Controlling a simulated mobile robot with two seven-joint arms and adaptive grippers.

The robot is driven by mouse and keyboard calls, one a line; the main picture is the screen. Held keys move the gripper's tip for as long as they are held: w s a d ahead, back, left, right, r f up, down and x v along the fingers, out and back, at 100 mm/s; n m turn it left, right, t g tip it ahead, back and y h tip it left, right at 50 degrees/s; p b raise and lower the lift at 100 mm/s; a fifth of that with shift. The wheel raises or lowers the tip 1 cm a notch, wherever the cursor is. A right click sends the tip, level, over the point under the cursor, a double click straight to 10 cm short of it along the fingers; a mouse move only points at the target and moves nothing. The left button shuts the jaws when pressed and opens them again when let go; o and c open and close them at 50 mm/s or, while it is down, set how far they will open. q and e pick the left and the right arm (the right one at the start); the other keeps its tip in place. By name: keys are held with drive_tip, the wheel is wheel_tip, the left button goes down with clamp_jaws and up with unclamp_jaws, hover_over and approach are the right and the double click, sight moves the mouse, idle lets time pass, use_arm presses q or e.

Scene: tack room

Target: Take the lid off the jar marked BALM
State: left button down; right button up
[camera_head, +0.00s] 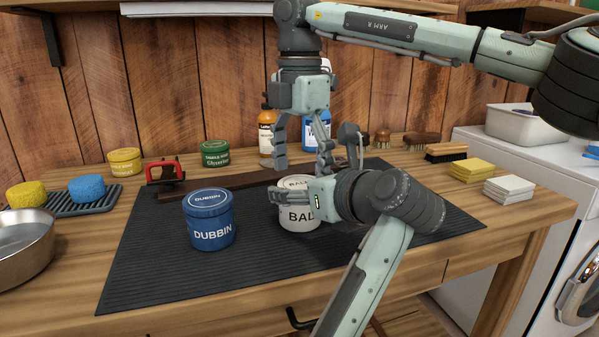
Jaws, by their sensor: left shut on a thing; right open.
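Whether that finger touches the lid's edge cannot be told. My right gripper (303,160) points down, open and empty, just above the lid with its fingers apart.
A blue DUBBIN jar (211,222) stands left of the BALM jar on the mat. The mat's front is clear.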

sight(300, 183)
use_arm(q)
drive_tip(key=shift+a, duration=0.1)
use_arm(e)
wheel_tip(300, 183, up, 4)
drive_tip(key=shift+r, duration=0.1)
use_arm(q)
drive_tip(key=shift+c, duration=1.5)
unclamp_jaws()
